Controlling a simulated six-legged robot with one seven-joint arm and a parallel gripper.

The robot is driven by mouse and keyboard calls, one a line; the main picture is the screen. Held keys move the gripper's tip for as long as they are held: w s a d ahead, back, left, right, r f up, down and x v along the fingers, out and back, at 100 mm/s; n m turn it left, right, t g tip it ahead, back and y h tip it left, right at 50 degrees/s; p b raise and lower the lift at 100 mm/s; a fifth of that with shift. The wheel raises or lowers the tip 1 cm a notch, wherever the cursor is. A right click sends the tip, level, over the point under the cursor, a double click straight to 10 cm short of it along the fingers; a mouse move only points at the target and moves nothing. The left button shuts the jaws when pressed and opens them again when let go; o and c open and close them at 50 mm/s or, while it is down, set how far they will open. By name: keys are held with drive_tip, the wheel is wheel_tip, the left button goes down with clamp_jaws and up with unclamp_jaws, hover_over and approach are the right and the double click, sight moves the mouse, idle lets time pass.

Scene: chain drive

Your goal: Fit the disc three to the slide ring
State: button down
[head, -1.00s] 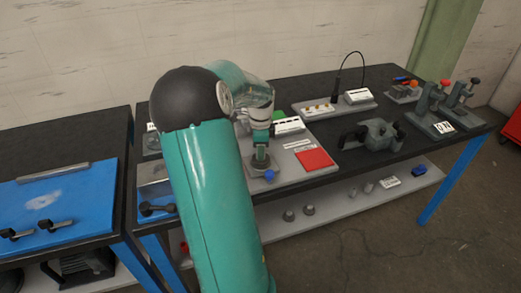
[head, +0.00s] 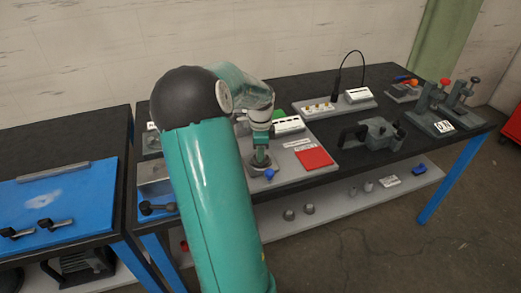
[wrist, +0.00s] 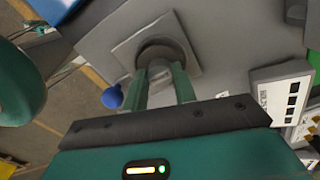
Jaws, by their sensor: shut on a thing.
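My gripper (head: 261,158) points down at the front of the grey board on the middle bench. In the wrist view its two green fingers (wrist: 161,88) are shut on a grey rounded piece (wrist: 161,97), which may be disc three; no marking is legible. Just beyond the fingertips is a square grey plate (wrist: 127,50) with a dark round ring (wrist: 163,50), likely the slide ring. The fingers and held piece cover part of it. I cannot tell whether the piece touches the ring. A blue knob (wrist: 112,96) sits beside the plate and also shows in the head view (head: 270,174).
A red square (head: 314,158) lies to the right on the board, with a white labelled block (head: 288,125) behind. A grey clamp-like fixture (head: 376,134) stands further right. A blue panel (head: 60,205) covers the left bench. My arm hides the board's left part.

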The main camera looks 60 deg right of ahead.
drive_tip(key=shift+f, duration=0.4)
drive_tip(key=c, duration=1)
unclamp_jaws()
drive_tip(key=shift+c, duration=0.2)
wheel_tip(320, 180, up, 14)
drive_tip(key=shift+a+f, duration=0.1)
